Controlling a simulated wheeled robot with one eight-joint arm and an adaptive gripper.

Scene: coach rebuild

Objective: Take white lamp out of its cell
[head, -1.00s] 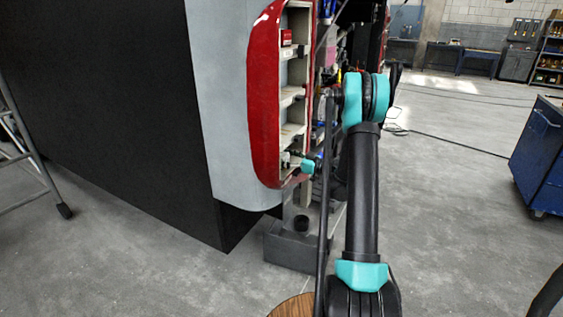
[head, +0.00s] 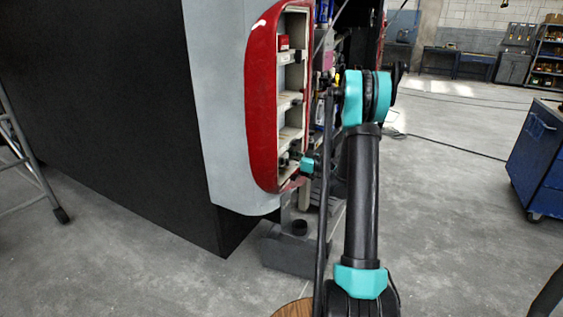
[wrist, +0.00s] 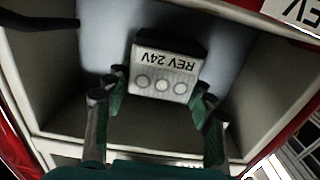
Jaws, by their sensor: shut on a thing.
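The white lamp (wrist: 165,72) has a pale face marked "REV 24V", three round spots and a dark housing behind. In the wrist view it is inside a cell with grey walls (wrist: 60,92). My gripper (wrist: 160,88) has one finger on each side of the lamp and is shut on it. In the head view, my gripper (head: 296,162) reaches into the lowest part of the red-rimmed lamp column (head: 262,110). The lamp is too small to make out there.
A small red item (head: 284,42) sits in an upper cell. Another "EV" label (wrist: 295,12) shows at the wrist view's upper right. A blue cabinet (head: 540,160) stands far right and a ladder (head: 30,170) far left.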

